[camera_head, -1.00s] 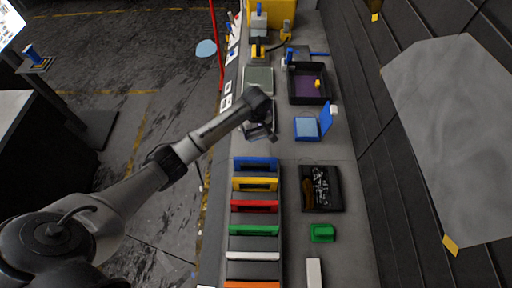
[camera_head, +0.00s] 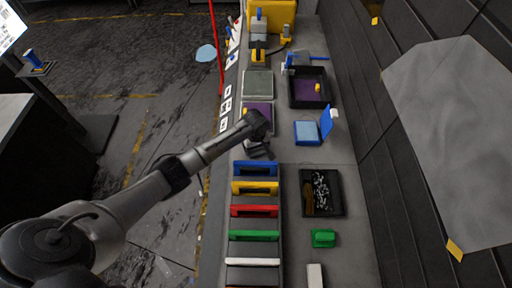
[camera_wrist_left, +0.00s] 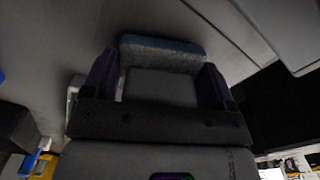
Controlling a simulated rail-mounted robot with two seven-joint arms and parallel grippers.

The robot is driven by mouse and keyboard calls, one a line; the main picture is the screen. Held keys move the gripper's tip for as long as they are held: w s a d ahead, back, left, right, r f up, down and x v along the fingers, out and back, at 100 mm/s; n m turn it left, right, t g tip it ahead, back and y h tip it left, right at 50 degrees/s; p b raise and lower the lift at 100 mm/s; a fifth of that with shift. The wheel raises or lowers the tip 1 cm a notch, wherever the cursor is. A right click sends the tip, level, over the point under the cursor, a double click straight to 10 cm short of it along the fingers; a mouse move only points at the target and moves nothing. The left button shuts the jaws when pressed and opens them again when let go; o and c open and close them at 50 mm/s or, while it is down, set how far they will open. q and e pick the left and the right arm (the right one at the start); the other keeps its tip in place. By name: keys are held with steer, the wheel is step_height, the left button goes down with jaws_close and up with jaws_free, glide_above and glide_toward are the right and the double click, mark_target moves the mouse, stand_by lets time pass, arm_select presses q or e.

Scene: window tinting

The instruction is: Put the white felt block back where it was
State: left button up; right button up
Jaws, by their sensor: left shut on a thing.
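My left gripper (camera_head: 260,153) is over the bench, just beyond the blue end of the tool rack. In the left wrist view its two fingers (camera_wrist_left: 158,88) are shut on a felt block (camera_wrist_left: 160,52), with a fuzzy edge across the fingertips. It looks grey-blue in shadow, so I cannot confirm that it is white. In the head view the held block is too dark and small to make out. A white block (camera_head: 314,275) lies at the bottom of the head view, cut by the frame edge. My right gripper is not in view.
The rack holds blue (camera_head: 255,168), yellow (camera_head: 255,188), red (camera_head: 254,211), green (camera_head: 253,236) and white (camera_head: 253,262) pieces. A purple pad (camera_head: 258,113) lies beyond my gripper.

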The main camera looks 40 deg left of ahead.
arm_select(q)
steer(key=shift+f, duration=0.1)
steer(key=shift+f, duration=0.15)
steer(key=o, duration=0.8)
step_height(320, 180, up, 12)
steer(key=shift+r+p, duration=0.25)
steer(key=shift+p, duration=0.35)
